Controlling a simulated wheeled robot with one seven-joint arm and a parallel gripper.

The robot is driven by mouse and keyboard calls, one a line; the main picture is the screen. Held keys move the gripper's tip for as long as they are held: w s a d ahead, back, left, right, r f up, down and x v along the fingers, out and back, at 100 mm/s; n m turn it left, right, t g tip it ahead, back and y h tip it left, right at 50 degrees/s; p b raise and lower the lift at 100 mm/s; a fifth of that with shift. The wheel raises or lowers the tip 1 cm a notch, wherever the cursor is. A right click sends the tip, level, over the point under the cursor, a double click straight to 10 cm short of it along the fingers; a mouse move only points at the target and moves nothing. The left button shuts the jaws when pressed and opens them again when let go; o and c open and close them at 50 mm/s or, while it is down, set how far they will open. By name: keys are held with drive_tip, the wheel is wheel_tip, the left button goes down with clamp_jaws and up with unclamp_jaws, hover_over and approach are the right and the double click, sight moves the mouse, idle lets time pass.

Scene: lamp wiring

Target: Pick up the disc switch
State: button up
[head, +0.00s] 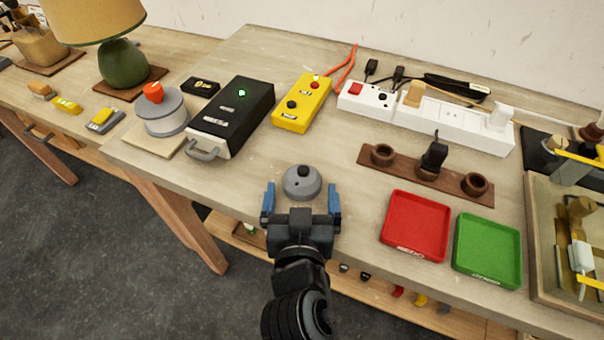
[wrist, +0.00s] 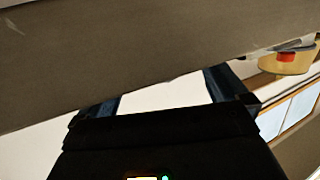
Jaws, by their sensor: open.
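The disc switch (head: 302,183) is a round grey disc with a small dark button on top. It lies flat on the wooden workbench near its front edge in the head view. My gripper (head: 301,204) is open, with its blue fingers spread to the left and right at the near side of the disc. Nothing is held, and I cannot tell whether a finger touches the disc. In the wrist view the open fingers of my gripper (wrist: 162,90) show, but I cannot make out the disc switch there.
A red tray (head: 415,226) and a green tray (head: 487,250) lie to the right. A brown socket rack (head: 405,170) stands behind them. A black box with a handle (head: 233,115), a yellow tester (head: 302,103) and a white power strip (head: 440,118) stand farther back. The bench around the disc is clear.

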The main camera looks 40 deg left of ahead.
drive_tip(key=shift+x, duration=1)
drive_tip(key=c, duration=1.1)
